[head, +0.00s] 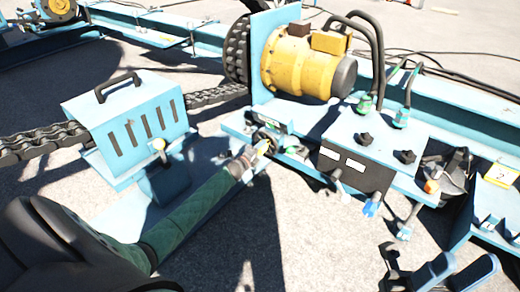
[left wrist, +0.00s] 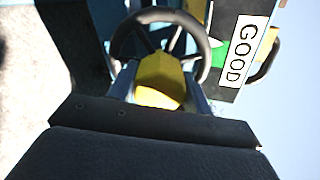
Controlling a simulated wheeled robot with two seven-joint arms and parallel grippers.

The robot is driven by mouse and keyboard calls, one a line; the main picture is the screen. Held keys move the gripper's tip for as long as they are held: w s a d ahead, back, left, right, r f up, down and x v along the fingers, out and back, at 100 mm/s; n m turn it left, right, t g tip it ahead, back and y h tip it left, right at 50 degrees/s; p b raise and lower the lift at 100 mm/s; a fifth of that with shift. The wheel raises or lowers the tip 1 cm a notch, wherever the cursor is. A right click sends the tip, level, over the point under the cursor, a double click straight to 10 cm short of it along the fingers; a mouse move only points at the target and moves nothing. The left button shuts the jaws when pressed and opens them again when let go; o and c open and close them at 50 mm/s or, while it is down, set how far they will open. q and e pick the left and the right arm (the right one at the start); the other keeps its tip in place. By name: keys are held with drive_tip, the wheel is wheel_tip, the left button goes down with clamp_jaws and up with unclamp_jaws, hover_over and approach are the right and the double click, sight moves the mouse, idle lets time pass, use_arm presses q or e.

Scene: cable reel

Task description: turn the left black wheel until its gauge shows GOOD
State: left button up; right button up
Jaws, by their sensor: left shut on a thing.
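The left black wheel (left wrist: 205,35) is a dark ring at the top of the left wrist view. In the head view it is small and mostly hidden at the end of my left arm. The gauge (left wrist: 218,55) stands just right of the wheel in the left wrist view.
A slotted light-blue box (head: 130,120) stands left of my arm beside a heavy chain (head: 45,142). A yellow motor (head: 300,62) is behind the wheel. A blue control box (head: 370,145) with black knobs and hoses is to its right.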

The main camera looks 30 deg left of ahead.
use_arm(q)
drive_tip(key=shift+f+m+b, duration=0.1)
drive_tip(key=shift+m+b, duration=0.35)
drive_tip(key=shift+m, duration=1.35)
drive_tip(key=o, duration=1.3)
